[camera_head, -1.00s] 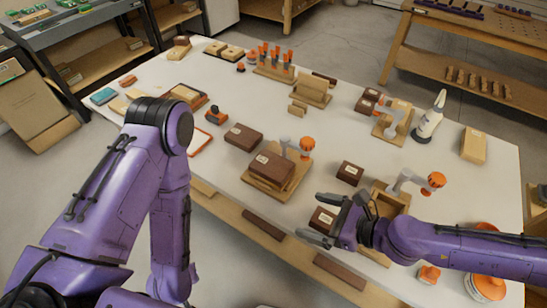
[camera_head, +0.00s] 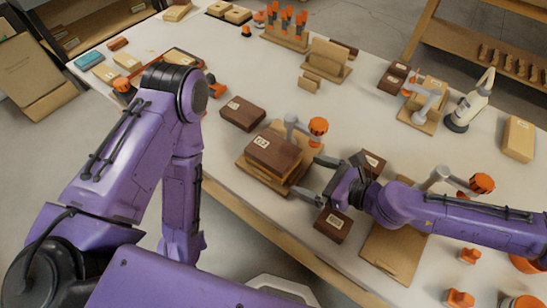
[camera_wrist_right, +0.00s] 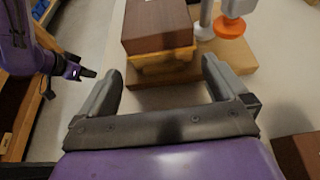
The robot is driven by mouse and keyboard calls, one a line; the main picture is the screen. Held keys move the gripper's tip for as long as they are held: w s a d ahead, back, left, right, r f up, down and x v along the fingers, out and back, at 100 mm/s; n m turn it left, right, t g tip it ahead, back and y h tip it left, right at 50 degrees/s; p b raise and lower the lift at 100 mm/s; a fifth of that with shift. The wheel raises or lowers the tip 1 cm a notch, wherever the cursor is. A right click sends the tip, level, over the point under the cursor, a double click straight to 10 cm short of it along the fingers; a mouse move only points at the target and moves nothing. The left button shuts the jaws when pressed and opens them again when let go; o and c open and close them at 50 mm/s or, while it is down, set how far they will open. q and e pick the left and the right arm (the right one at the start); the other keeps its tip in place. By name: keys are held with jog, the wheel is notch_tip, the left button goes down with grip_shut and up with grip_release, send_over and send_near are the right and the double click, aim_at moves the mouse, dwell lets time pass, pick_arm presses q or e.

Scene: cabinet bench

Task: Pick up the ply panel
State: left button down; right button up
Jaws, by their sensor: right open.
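I cannot tell for sure which piece is the ply panel. A light wooden layer lies under a dark brown labelled block (camera_head: 273,152) on a clamp fixture near the front edge. The wrist view shows the brown block (camera_wrist_right: 157,27) above this yellowish layer (camera_wrist_right: 163,67), on a wooden base board (camera_wrist_right: 160,97). My right gripper (camera_head: 319,179) is open and empty just right of this stack. In the wrist view its fingers (camera_wrist_right: 163,72) are spread, pointing at the stack. My left gripper (camera_wrist_right: 82,72) shows small at the left of the wrist view; its jaw opening is unclear.
A grey clamp with an orange knob (camera_head: 318,126) stands beside the stack. Brown blocks (camera_head: 242,113) (camera_head: 333,224) lie on either side. A second fixture board (camera_head: 395,254) is under my right forearm.

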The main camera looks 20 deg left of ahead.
aim_at(292, 169)
jog(key=p+x, duration=0.1)
jog(key=x, duration=0.4)
jog(key=shift+w+a+f, duration=0.15)
jog(key=shift+a+f, duration=0.05)
jog(key=shift+r, duration=0.1)
jog(key=c, duration=1.7)
